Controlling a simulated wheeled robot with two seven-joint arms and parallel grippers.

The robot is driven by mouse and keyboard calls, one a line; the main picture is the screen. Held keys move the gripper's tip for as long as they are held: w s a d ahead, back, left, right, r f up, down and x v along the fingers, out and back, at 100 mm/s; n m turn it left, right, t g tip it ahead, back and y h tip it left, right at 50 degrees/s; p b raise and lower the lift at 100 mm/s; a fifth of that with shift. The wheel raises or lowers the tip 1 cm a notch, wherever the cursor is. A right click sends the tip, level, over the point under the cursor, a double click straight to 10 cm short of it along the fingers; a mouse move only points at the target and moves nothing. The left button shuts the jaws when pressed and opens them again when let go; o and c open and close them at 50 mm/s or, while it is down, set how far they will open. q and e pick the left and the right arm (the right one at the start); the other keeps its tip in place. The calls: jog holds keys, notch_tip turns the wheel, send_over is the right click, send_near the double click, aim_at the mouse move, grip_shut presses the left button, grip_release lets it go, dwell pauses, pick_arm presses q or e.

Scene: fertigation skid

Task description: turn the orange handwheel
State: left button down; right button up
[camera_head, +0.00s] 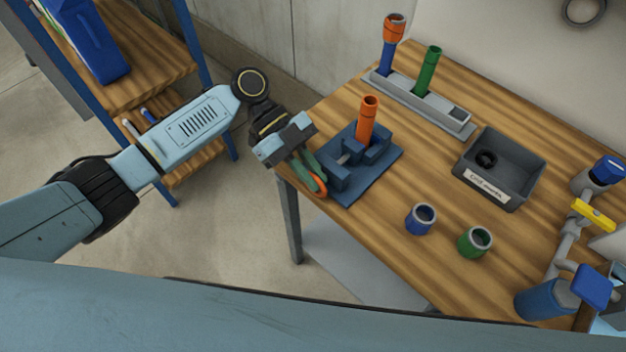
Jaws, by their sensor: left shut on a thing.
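The orange handwheel (321,183) is on the near left side of a blue-grey vise (357,186) at the table's left edge. Only part of its orange rim shows between the fingers. My left gripper (313,177) reaches in from the left, and its green fingers are shut on the handwheel. An orange pipe (367,120) stands upright in the vise, between its jaws as far as I can see. My right gripper is not in view.
A grey rack (418,105) holds upright blue and green pipes behind the vise. A grey labelled bin (509,151) holds a dark ring. Blue (420,219) and green (475,241) short fittings stand in front. Pipework with a yellow handle (593,215) is at right.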

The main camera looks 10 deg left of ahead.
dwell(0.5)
pick_arm(q)
jog(key=c, duration=1.8)
grip_release()
jog(key=shift+a, duration=0.1)
jog(key=shift+o, duration=0.2)
jog(key=b+v, duration=0.2)
jog(key=v, duration=1.1)
jog(key=shift+w+a, duration=0.15)
jog(key=shift+a, duration=0.1)
jog(key=shift+f, duration=0.1)
